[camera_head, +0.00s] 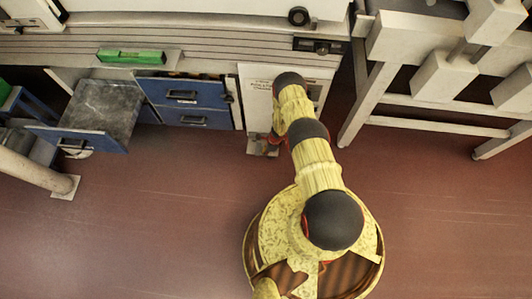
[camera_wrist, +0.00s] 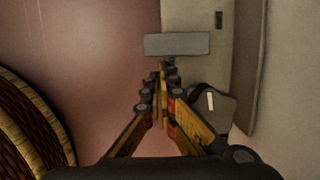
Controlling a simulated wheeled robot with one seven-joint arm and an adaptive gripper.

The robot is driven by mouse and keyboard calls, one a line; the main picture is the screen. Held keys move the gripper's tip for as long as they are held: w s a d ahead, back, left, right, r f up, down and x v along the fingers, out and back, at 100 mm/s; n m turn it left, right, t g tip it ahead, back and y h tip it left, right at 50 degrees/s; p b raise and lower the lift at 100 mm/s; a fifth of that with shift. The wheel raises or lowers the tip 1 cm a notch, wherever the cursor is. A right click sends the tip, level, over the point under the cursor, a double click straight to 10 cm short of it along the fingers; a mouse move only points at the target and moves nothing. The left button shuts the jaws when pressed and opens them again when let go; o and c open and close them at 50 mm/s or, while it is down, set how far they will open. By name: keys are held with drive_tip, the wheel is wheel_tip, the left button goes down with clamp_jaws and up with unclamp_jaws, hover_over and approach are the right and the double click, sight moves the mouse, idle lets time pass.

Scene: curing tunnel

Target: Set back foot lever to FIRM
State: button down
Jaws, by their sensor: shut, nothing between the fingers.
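My gripper (camera_wrist: 163,72) points away from the wrist camera, with its yellow fingers shut and empty. A flat grey plate (camera_wrist: 178,44), which may be the foot lever's pedal, lies just beyond the fingertips; I cannot tell whether they touch. A dark rounded piece with a pale mark (camera_wrist: 212,103) sits right of the fingers, against the pale panel. No FIRM marking is legible. In the head view my arm reaches to the white front panel (camera_head: 257,110); a small dark and reddish part (camera_head: 262,147) shows at its foot. My arm hides much of this area.
Blue drawers (camera_head: 186,92) stand left of the panel, and an open drawer (camera_head: 100,112) juts out further left. A pale metal frame with legs (camera_head: 368,100) stands on the right. A green level (camera_head: 131,57) lies on the ledge. The reddish floor (camera_head: 170,200) in front is clear.

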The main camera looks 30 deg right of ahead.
drive_tip(key=shift+a+p, duration=0.1)
drive_tip(key=shift+p, duration=0.2)
drive_tip(key=shift+a+m+p, duration=0.15)
drive_tip(key=shift+m+p, duration=0.25)
drive_tip(key=shift+p, duration=0.05)
drive_tip(key=shift+a+m+p, duration=0.2)
drive_tip(key=shift+m+p, duration=0.2)
drive_tip(key=shift+p, duration=0.25)
